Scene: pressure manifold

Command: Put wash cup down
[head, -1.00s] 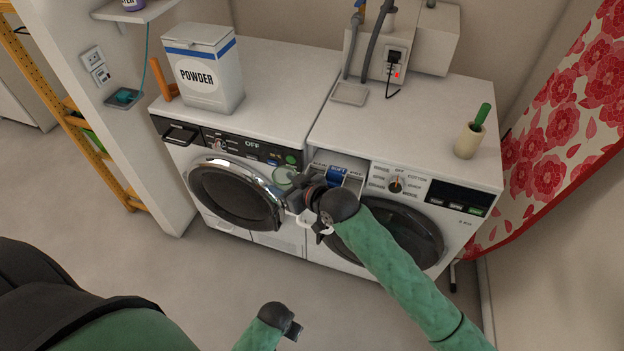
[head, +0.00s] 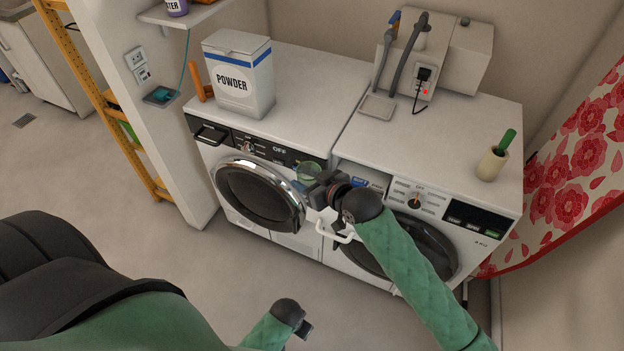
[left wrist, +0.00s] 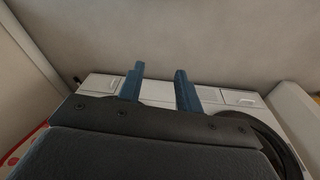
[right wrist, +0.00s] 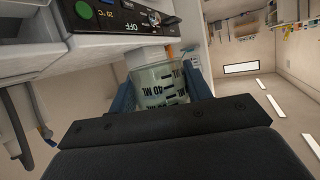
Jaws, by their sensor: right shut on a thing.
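The wash cup (right wrist: 160,84) is a clear cup with black ML marks and a pale greenish content. In the right wrist view it sits between the two blue fingers of my right gripper (right wrist: 160,95), which is shut on it. In the head view the cup (head: 308,172) is in front of the left machine's panel, partly hidden by my right gripper (head: 316,190). My left gripper (head: 303,328) is low in front of the machines. In the left wrist view its blue fingers (left wrist: 160,88) stand apart with nothing between them.
The right machine's detergent drawer (head: 362,182) looks open beside my right gripper, partly hidden. A powder box (head: 243,85) stands on the left machine top (head: 310,75). A beige pot with a green handle (head: 492,163) stands on the right machine. Both tops have clear room.

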